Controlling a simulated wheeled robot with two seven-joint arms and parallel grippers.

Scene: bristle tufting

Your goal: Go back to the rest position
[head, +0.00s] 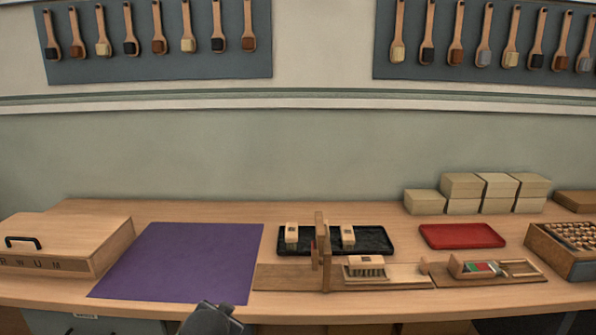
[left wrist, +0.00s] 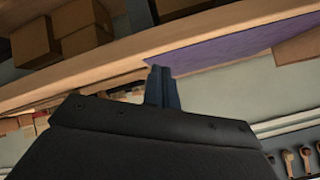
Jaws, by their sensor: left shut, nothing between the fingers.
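My left gripper (head: 213,310) is at the bottom of the head view, in front of the bench's front edge near the purple mat (head: 180,262). In the left wrist view its fingers (left wrist: 161,75) are together with nothing between them. Part of the mat (left wrist: 225,46) shows beyond the fingertips. My right gripper is in neither view.
A wooden jig with a brush block (head: 366,268) stands right of the mat. Behind it is a black tray (head: 378,238) with small blocks. A red tray (head: 462,236), stacked boxes (head: 462,186) and a wooden case (head: 70,240) are also on the bench. Brushes hang above.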

